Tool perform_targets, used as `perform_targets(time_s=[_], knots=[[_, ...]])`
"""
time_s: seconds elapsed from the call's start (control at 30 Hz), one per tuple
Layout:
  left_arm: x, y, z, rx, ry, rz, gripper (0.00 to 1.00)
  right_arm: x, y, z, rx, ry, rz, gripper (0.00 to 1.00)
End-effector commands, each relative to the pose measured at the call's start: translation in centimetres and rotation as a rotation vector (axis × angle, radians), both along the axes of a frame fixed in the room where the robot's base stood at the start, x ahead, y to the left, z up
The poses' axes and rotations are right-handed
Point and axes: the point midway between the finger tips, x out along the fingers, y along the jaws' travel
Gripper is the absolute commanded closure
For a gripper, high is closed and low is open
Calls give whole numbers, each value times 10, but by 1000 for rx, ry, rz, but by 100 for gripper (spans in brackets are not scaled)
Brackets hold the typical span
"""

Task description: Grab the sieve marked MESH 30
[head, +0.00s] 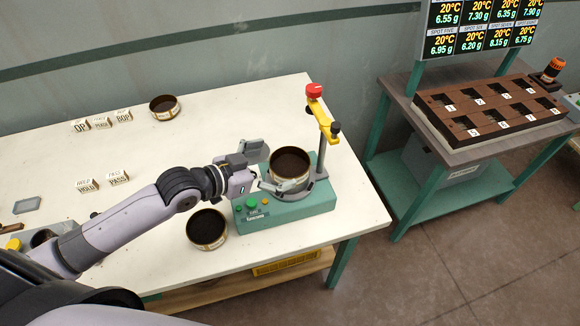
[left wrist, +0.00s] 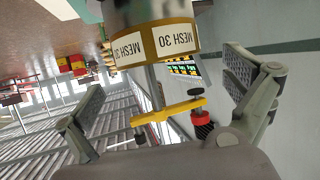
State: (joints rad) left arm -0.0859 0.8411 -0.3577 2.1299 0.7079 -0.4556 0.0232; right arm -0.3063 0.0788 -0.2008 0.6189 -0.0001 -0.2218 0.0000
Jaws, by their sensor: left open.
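The sieve marked MESH 30 (head: 291,163) is a round brass-coloured ring with a dark inside. In the left wrist view, the sieve (left wrist: 158,44) shows two white MESH 30 labels, ahead of and between my fingers. My left gripper (head: 270,169) is open at the sieve's left side; it also shows in the left wrist view (left wrist: 165,76). I cannot tell whether a finger touches the sieve. My right gripper is not in view.
Another sieve (head: 207,229) stands on the table (head: 320,95) left of the machine, and a third sieve (head: 164,107) stands at the back. Small marked cards (head: 117,178) stand nearby. A side table holds a brown slotted tray (head: 490,112) below a display.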

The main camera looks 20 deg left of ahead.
Motion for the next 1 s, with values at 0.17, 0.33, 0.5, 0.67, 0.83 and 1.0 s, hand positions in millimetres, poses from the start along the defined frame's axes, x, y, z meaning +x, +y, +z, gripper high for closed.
perform_targets(time_s=[0.17,0.33,0.5,0.67,0.83,1.0], knots=[[12,-10,-8,-3,2,2,0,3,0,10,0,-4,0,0],[29,-22,-20,-1,0,3,0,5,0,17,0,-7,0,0],[36,-28,-25,0,0,1,0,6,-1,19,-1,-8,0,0],[36,-28,-26,1,1,1,0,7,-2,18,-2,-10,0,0],[36,-27,-26,1,1,1,9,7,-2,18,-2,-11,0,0],[36,-27,-26,1,1,1,20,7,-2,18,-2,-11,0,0]])
